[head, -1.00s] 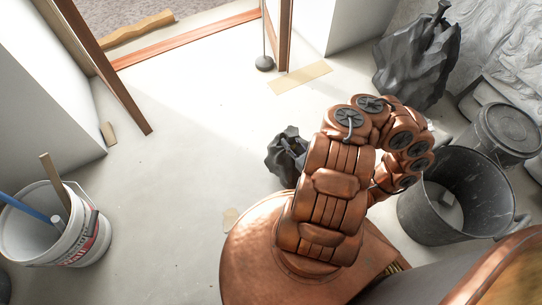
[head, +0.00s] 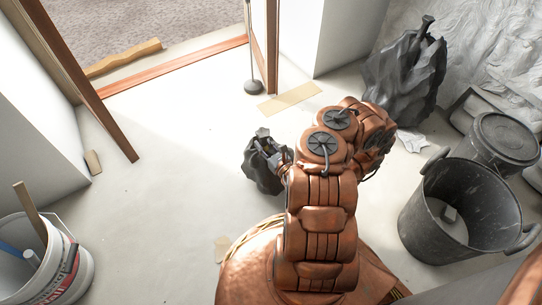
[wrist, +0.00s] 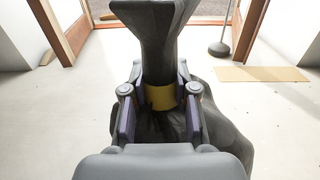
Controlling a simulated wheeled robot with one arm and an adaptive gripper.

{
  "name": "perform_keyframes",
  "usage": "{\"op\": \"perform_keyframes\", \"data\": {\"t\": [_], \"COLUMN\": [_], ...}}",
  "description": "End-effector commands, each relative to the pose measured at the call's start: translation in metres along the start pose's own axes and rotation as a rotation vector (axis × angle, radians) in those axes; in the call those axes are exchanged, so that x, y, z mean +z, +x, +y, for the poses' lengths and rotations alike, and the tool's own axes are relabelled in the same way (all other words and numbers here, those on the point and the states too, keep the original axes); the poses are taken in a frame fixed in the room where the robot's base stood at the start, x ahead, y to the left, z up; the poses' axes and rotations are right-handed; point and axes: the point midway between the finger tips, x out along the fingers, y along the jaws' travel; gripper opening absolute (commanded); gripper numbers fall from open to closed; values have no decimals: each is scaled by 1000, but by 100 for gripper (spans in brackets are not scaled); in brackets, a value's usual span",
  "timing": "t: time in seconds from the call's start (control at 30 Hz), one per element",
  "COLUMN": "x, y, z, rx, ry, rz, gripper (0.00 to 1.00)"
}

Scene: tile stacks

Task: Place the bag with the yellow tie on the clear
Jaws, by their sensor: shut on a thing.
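My gripper (wrist: 160,72) is shut on the gathered neck of a dark grey bag (wrist: 222,120). A yellow tie (wrist: 162,97) circles the neck between the two fingers. The bag's lower body is partly hidden behind the fingers and the gripper body. In the head view the bag (head: 260,177) is to the left of my arm over the pale floor, with the gripper (head: 279,158) at its upper right. Whether its base touches the floor is unclear. The floor (head: 165,190) to the left of the bag is clear.
A larger dark bag (head: 400,78) stands by the back right wall. A black bucket (head: 412,212) and a lidded bin (head: 502,140) are at right. A white bucket (head: 72,275) is front left. A doorway with a wooden sill (head: 175,68) lies behind.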

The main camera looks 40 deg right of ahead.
Motion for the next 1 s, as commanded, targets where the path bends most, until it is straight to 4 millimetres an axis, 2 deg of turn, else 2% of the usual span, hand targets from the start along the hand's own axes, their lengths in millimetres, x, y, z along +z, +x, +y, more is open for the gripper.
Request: {"op": "perform_keyframes", "data": {"t": [0.1, 0.3, 0.47, 0.8, 1.0], "x": [-2, -2, -3, -32, -37], "y": [19, 36, 38, 38, 38], "z": [2, 1, 1, 1, 1], "rx": [4, 1, 0, 0, -1], "ry": [-2, -2, 0, -1, 0], "rz": [-7, -6, -5, -5, -4], "gripper": [0, 0, 0, 0, 0]}}
